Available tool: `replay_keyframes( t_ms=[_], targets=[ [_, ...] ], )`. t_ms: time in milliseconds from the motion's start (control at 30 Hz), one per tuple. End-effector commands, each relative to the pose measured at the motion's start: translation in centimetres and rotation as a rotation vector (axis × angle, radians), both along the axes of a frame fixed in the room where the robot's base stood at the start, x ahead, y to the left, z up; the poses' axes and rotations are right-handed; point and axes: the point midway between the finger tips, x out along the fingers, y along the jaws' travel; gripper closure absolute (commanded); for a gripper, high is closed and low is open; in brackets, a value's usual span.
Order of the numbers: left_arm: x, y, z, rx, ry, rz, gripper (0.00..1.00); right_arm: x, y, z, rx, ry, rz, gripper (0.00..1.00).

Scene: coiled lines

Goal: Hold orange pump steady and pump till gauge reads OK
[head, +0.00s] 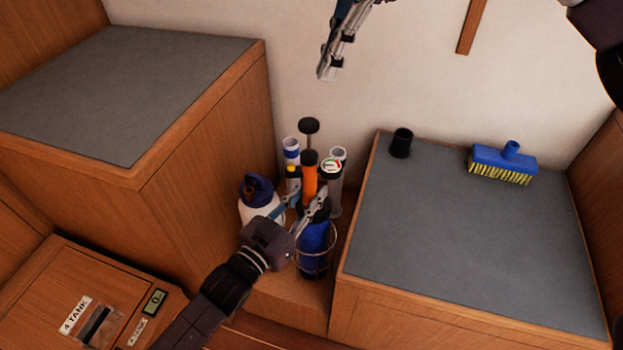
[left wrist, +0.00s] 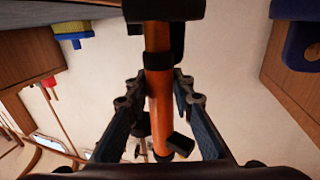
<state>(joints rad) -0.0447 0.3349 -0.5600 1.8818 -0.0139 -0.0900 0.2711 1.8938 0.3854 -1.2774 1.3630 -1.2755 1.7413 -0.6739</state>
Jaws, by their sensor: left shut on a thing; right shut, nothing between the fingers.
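The orange pump (head: 310,187) stands upright among bottles and tubes in the gap between two counters. Its black plunger handle (head: 309,126) is raised above the body. The round gauge (head: 331,167) has a white face with red and green marks; its reading is too small to tell. My left gripper (head: 306,203) is shut on the pump's body, with its fingers on both sides. In the left wrist view the orange pump (left wrist: 158,92) runs between the fingers. My right gripper (head: 326,73) is shut and empty, above the plunger handle and apart from it.
A white bottle with a blue cap (head: 258,196), a blue bottle in a wire ring (head: 314,240) and pale tubes (head: 291,152) crowd around the pump. The right counter (head: 440,235) holds a black cup (head: 401,143) and a blue brush (head: 503,160). The left counter (head: 130,90) is bare.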

Motion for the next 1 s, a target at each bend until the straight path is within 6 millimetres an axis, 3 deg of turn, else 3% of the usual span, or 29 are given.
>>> replay_keyframes(
  t_ms=[700,1000],
  targets=[
    [0.0,0.0,0.0,0.001,0.001,0.0,1.0,0.3,2.6,0.0,-0.335,-0.313,1.262,1.0],
    [0.0,0.0,0.0,0.001,0.001,0.0,1.0,0.4,3.0,0.0,-0.4,-0.341,1.518,1.0]
  ],
)
